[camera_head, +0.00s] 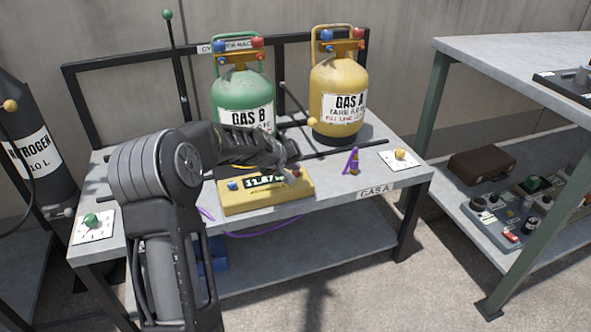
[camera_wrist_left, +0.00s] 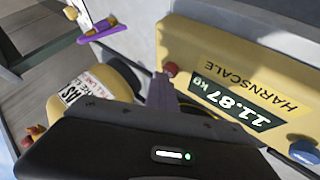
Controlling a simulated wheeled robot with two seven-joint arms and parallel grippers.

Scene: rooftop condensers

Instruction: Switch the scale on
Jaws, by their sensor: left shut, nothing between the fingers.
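The yellow scale (camera_head: 268,195) sits at the front of the grey table, and it also shows in the left wrist view (camera_wrist_left: 215,45). Its display (camera_wrist_left: 238,100) is lit and reads 11.87 kg. A red button (camera_wrist_left: 171,69) is at one end of the display and a blue knob (camera_wrist_left: 304,152) at the other. My left gripper (camera_head: 292,157) is shut and empty just above the red-button end. In the left wrist view its fingertips (camera_wrist_left: 160,84) are right by the red button; I cannot tell whether they touch it. My right gripper is not in view.
A green GAS B cylinder (camera_head: 243,95) and a yellow GAS A cylinder (camera_head: 338,92) stand behind the scale. A purple clip-like piece (camera_head: 351,161) and a yellow knob on a white plate (camera_head: 400,158) are to its right. A green knob plate (camera_head: 93,224) is at the left corner.

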